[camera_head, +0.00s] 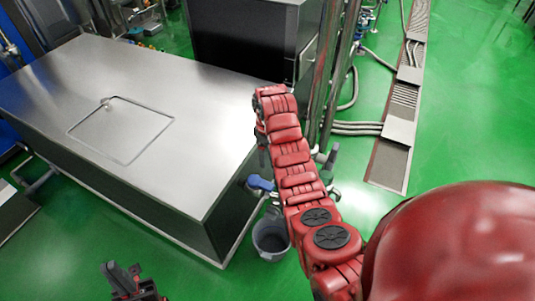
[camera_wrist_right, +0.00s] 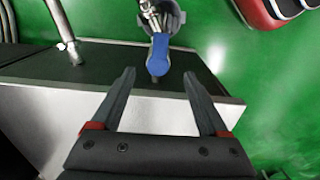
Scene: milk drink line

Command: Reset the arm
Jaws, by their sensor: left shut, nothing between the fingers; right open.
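My right arm (camera_head: 292,165) is red and reaches up the middle of the head view, past the right end of the steel counter. Its gripper cannot be made out clearly there. In the right wrist view, my right gripper (camera_wrist_right: 159,76) is open, its two dark fingers apart with nothing held between them. A blue valve handle (camera_wrist_right: 159,54) shows beyond the fingertips. My left gripper (camera_head: 122,270) is low at the bottom left of the head view, in front of the counter. It is shut and empty, and only its front part is in the frame.
The steel counter (camera_head: 190,90) has a square hatch (camera_head: 120,128) in its top. A grey bucket (camera_head: 271,240) stands on the floor near its corner, below a blue valve handle (camera_head: 260,183). Pipes (camera_head: 325,75) rise beside my right arm. Open green floor (camera_head: 460,130) lies right.

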